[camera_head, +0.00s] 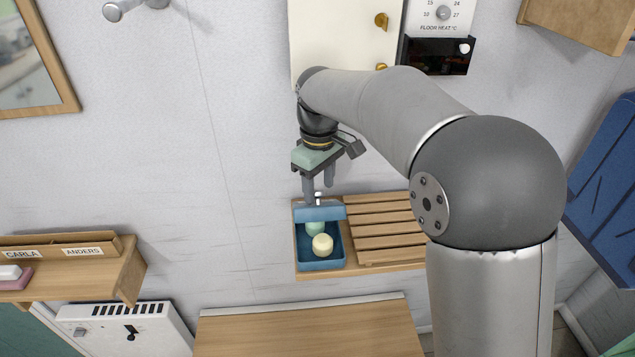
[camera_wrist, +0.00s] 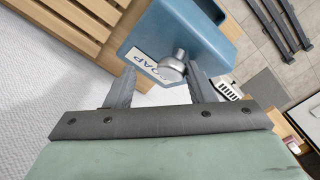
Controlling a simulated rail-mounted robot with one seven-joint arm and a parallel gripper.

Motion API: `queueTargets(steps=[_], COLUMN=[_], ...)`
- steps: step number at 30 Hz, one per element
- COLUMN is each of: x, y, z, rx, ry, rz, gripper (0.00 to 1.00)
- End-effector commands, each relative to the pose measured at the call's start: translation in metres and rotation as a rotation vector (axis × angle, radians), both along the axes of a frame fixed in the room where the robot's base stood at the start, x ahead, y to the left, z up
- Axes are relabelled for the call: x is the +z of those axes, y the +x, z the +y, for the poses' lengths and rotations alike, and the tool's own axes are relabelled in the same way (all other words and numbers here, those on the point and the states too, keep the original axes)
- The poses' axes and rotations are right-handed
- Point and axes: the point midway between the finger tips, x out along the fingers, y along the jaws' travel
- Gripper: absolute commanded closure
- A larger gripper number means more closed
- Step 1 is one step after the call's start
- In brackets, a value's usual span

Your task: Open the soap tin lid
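The blue soap tin (camera_head: 320,265) sits on the left end of the wooden shelf. In the wrist view the lid (camera_wrist: 185,30) fills the upper middle, with a label partly reading "SOAP" and a round metal knob (camera_wrist: 176,65). My gripper (camera_head: 318,199) is just above and behind the lid. In the wrist view its fingers (camera_wrist: 163,80) are spread apart, with the knob between their tips, closer to the right finger. Whether that finger touches it is unclear.
The slatted wooden shelf (camera_head: 385,229) extends right of the tin. A white cabinet (camera_head: 340,35) and a floor-heat control (camera_head: 438,35) are on the wall above. A wooden surface (camera_head: 305,331) lies below the shelf. The wall left of the tin is clear.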

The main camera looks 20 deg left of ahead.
Motion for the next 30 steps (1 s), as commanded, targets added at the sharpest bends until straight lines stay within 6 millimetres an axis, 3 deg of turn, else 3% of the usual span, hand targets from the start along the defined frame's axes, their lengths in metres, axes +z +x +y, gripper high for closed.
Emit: queueTargets(steps=[17,30], x=[0.005,0.068], y=[-0.002,-0.001], z=[0.003,0.003], rx=[0.004,0.004], ry=[0.005,0.005], rz=[0.001,0.001], gripper=[0.51,0.51])
